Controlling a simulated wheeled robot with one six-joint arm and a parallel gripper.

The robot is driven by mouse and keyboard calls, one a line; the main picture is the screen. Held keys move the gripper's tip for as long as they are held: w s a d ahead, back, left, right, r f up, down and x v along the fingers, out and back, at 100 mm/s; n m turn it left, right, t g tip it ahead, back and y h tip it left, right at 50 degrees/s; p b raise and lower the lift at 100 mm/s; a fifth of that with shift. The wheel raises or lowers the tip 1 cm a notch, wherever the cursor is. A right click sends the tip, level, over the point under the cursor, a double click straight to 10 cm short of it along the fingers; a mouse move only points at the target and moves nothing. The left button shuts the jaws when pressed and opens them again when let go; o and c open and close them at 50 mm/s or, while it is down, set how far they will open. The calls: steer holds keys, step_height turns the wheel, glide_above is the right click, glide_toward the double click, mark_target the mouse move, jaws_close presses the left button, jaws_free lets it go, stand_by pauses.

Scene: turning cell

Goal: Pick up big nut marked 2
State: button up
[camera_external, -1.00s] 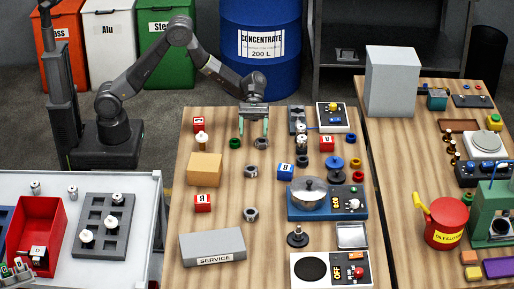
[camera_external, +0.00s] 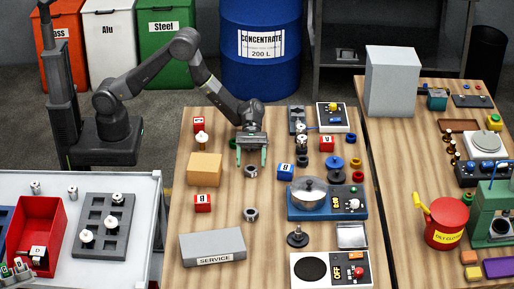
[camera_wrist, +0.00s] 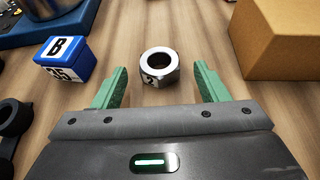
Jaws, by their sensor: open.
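The big nut marked 2 (camera_wrist: 158,76) is a silver ring-shaped nut with a dark hole, lying flat on the wooden table. Its printed 2 faces my gripper in the wrist view. In the external view, the nut (camera_external: 251,172) lies just in front of my fingertips. My gripper (camera_external: 251,162) points down with its green fingers open and empty. In the wrist view, the nut is centred between the open fingers, around and just beyond their tips; no finger touches it. Another nut (camera_external: 251,214) lies nearer the external camera, its mark unreadable.
A blue block marked B (camera_wrist: 63,58) lies left of the nut in the wrist view. A cardboard box (camera_wrist: 275,38) stands to the right. The pot (camera_external: 309,190) on its blue base stands farther off. The wood around the nut is clear.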

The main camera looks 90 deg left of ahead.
steer(key=shift+d+f, duration=0.3)
steer(key=shift+d, duration=0.35)
steer(key=c, duration=1.2)
steer(key=shift+r, duration=0.1)
